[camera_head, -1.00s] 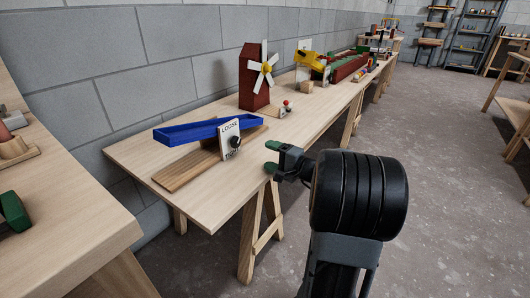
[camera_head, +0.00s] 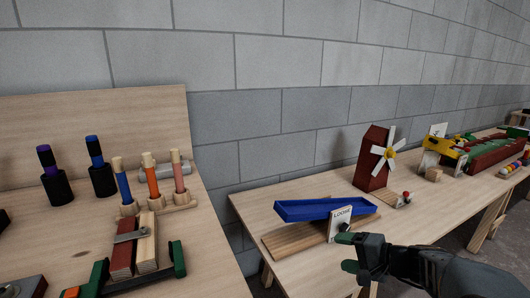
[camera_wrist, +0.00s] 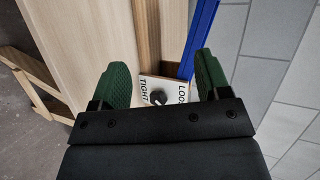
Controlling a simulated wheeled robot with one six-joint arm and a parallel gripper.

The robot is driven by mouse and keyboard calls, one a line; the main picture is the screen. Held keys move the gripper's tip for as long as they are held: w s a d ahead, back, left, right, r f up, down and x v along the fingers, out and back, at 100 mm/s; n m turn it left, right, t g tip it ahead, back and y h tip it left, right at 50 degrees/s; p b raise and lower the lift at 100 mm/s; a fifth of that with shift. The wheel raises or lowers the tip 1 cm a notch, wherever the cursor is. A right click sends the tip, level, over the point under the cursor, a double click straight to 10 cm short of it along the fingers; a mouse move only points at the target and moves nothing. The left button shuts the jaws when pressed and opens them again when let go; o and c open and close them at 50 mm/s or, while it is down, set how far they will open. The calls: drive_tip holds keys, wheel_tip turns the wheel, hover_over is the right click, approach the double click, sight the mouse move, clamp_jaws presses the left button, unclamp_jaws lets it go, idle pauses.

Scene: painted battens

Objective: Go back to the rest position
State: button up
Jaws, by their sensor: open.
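My gripper (camera_head: 350,252) is at the lower right of the head view, in front of the workbench's near edge. Its two green-tipped fingers are apart with nothing between them. In the wrist view my gripper (camera_wrist: 160,88) is open too, and a white card marked LOOSE and TIGHT (camera_wrist: 172,86) with a black knob (camera_wrist: 157,97) shows beyond the fingers. In the head view the card (camera_head: 340,222) stands at the front of a blue trough (camera_head: 305,209), which rests above a wooden base board (camera_head: 290,241). My fingers appear apart from the knob.
A red windmill (camera_head: 371,160) and a yellow toy (camera_head: 443,145) stand farther right on the workbench (camera_head: 250,214). On the left table (camera_head: 205,262) are several colored-handled tools (camera_head: 123,185) and a clamp holding battens (camera_head: 134,245). A grey block wall (camera_head: 290,95) runs behind.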

drive_tip(key=s+a+r+n+g+h+p, duration=0.2)
drive_tip(key=s+a+r+n+g+p, duration=0.1)
drive_tip(key=s+r+p, duration=0.3)
drive_tip(key=s+a+r+n+g+h+p, duration=0.2)
drive_tip(key=s+a+r+g+p, duration=0.15)
drive_tip(key=r+p, duration=0.35)
drive_tip(key=s+r+n+h+p, duration=0.2)
drive_tip(key=r+h+p, duration=0.1)
drive_tip(key=r+p, duration=0.2)
drive_tip(key=s+d+r+n+h+p, duration=0.1)
drive_tip(key=s+r+n+h+p, duration=0.1)
drive_tip(key=r+p, duration=0.4)
drive_tip(key=shift+s+d+r+t+h+p, duration=0.2)
drive_tip(key=shift+t+h+p, duration=0.25)
drive_tip(key=shift+p, duration=0.25)
